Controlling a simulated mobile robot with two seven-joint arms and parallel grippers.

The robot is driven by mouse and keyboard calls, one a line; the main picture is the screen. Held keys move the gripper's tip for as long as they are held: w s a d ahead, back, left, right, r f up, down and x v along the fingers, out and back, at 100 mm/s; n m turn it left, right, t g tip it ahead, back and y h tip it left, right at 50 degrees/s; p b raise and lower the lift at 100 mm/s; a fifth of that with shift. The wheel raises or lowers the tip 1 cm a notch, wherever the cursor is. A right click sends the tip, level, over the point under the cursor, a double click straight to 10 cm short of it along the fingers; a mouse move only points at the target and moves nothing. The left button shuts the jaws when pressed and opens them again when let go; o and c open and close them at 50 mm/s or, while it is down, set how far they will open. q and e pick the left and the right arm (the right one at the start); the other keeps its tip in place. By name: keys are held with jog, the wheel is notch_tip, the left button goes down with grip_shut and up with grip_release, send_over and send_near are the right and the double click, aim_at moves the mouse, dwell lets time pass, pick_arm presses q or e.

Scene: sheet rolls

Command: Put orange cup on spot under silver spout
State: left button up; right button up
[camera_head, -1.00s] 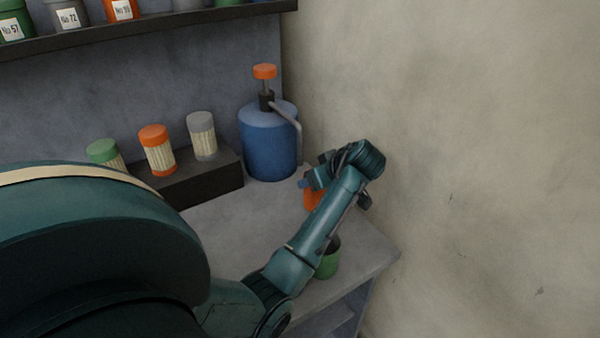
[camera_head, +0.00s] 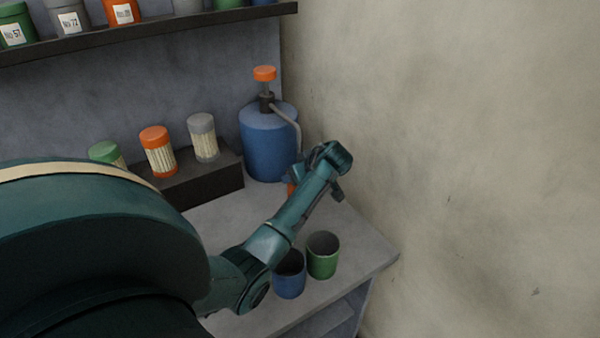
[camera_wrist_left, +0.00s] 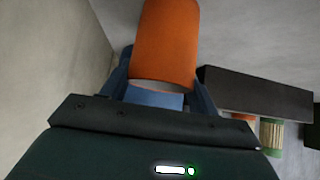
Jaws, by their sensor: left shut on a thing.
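The orange cup (camera_head: 291,189) is mostly hidden behind my left gripper (camera_head: 298,175) in the head view. In the left wrist view the orange cup (camera_wrist_left: 165,45) fills the space between the blue fingers of my left gripper (camera_wrist_left: 160,82), which is shut on it. The silver spout (camera_head: 289,117) comes off the pump on the blue jug (camera_head: 268,150) and bends down on its right side. The cup is close to the jug, in front of it and near the spout's lower end. The spot under the spout is hidden by my gripper. My right gripper is not in view.
A blue cup (camera_head: 289,285) and a green cup (camera_head: 322,262) stand near the bench's front right edge. A dark block (camera_head: 205,183) with several capped jars is left of the jug. A wall (camera_head: 450,150) bounds the right. Bare bench (camera_head: 222,217) lies left of my forearm.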

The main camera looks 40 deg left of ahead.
pick_arm(q)
jog(key=shift+f, duration=0.1)
jog(key=o, duration=1.4)
jog(key=shift+o, duration=0.2)
jog(key=shift+d+r, duration=0.15)
jog(key=shift+r, duration=0.1)
jog(key=v, duration=1.1)
jog(key=shift+d+r, duration=0.25)
jog(key=shift+s+d, duration=0.1)
jog(key=shift+s, duration=0.05)
